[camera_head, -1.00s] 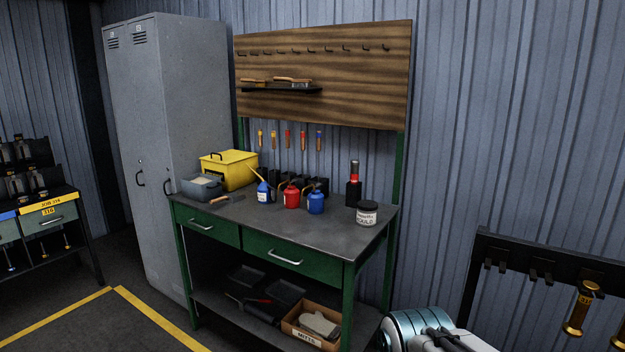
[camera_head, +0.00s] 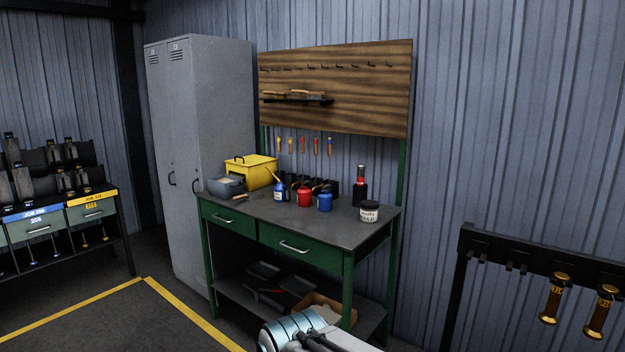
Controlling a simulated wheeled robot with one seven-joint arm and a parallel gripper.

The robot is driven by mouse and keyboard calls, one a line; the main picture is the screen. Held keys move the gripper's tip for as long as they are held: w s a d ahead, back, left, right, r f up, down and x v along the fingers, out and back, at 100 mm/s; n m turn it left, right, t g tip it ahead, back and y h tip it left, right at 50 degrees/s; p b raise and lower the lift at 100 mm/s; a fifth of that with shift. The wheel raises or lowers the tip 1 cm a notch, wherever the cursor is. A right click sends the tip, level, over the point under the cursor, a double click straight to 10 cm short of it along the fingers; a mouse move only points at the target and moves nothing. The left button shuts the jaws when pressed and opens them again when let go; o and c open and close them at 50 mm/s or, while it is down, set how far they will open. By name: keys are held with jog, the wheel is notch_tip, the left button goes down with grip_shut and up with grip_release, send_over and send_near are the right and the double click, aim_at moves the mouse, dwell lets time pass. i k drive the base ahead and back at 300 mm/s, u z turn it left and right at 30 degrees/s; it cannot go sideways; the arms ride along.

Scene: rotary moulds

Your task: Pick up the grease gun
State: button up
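No thing in view is plainly a grease gun. A dark upright tool with a red band (camera_head: 360,187) stands at the back right of the workbench (camera_head: 270,211); I cannot tell whether it is the grease gun. Red and blue cans with spouts stand left of it: a blue-and-white one (camera_head: 281,191), a red one (camera_head: 304,197) and a blue one (camera_head: 325,201). Part of my arm shows at the bottom centre, in front of the bench's lower shelf. My gripper's fingers are not in view.
A yellow box (camera_head: 258,172), a grey tub (camera_head: 226,187) and a labelled jar (camera_head: 369,211) are on the bench. A grey locker (camera_head: 190,150) stands left of it. Racks stand at far left (camera_head: 92,210) and right (camera_head: 520,258), the latter with brass-coloured tools (camera_head: 556,299). Yellow-lined floor (camera_head: 110,322) looks clear.

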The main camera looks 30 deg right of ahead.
aim_at(361, 167)
jog(key=u, duration=0.2)
jog(key=i, duration=1.5)
jog(key=z, duration=0.45)
jog(key=i, duration=1.2)
jog(key=z, duration=1.6)
jog(key=i, duration=0.75)
jog(key=z, duration=0.7)
